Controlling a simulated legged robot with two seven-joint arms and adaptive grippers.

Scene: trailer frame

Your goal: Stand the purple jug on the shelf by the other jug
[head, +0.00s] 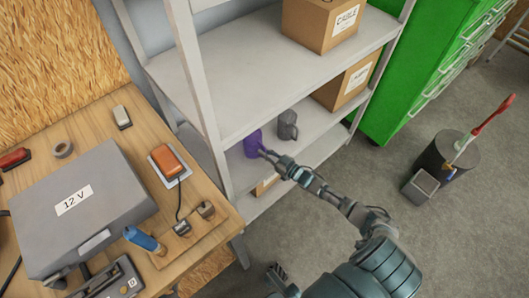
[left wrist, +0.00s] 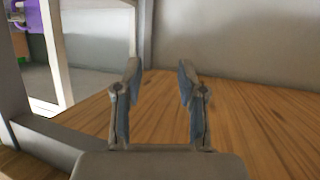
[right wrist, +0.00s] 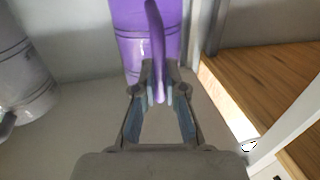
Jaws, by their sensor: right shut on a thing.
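The purple jug (head: 251,145) is upright at the left end of the middle shelf (head: 318,133); I cannot tell whether its base touches the board. The grey jug (head: 288,125) stands just right of it in the head view, and at the left edge of the right wrist view (right wrist: 22,80). My right gripper (head: 265,153) is shut on the handle of the purple jug, which also shows in the right wrist view (right wrist: 135,22). My left gripper (left wrist: 158,72) is open and empty, facing a wooden surface. Part of the purple jug shows at that view's top left (left wrist: 28,14).
Cardboard boxes stand on the upper shelf (head: 320,22) and farther back on the middle shelf (head: 345,88). A shelf post (head: 195,85) rises left of the purple jug. A cluttered workbench (head: 88,125) is at left, green drawers (head: 415,75) at back right.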

